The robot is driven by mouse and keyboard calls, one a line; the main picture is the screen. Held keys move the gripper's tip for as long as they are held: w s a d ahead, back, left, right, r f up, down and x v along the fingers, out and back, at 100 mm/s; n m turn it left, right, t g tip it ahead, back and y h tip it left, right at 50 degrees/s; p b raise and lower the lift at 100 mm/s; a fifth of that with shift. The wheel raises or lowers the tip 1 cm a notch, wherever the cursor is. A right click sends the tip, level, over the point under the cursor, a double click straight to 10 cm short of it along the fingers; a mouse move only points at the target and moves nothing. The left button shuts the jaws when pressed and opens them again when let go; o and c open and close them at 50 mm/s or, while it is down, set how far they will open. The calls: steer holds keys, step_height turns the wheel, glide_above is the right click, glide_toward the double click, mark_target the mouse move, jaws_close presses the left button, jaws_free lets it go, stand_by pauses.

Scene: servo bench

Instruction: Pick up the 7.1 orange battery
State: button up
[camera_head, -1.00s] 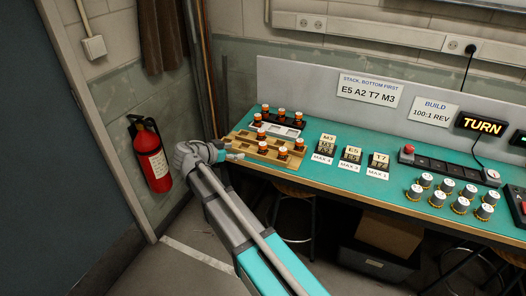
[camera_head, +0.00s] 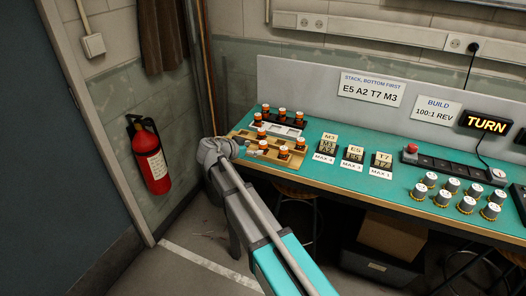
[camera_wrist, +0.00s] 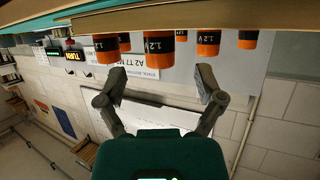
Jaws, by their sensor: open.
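Several small batteries with orange bodies and dark bands stand at the bench's left end, in a wooden rack (camera_head: 292,166) and around a grey tray (camera_head: 285,131). In the wrist view, which is upside down, one orange battery (camera_wrist: 158,48) marked 1.2V lies just beyond the gap between my fingers. Another (camera_wrist: 106,50) is beside it on the left and one (camera_wrist: 208,44) on the right. No 7.1 mark is readable, so I cannot tell which battery is named. My gripper (camera_wrist: 163,78) is open and empty. In the head view it is at the rack's left front, partly hidden by my wrist.
Stacked label blocks (camera_head: 328,145) stand right of the rack, and several knobs (camera_head: 467,204) farther right. A red button (camera_head: 412,149) sits behind them. A fire extinguisher (camera_head: 150,158) hangs on the wall at left. The teal bench top is clear between the blocks and knobs.

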mark_target(260, 148)
steer(key=shift+f+b+x, duration=0.25)
steer(key=shift+b+x, duration=0.7)
steer(key=shift+x, duration=0.9)
steer(key=shift+w+d+f, duration=0.15)
steer(key=shift+w+d, duration=0.25)
steer(key=shift+d, duration=0.05)
jaws_close()
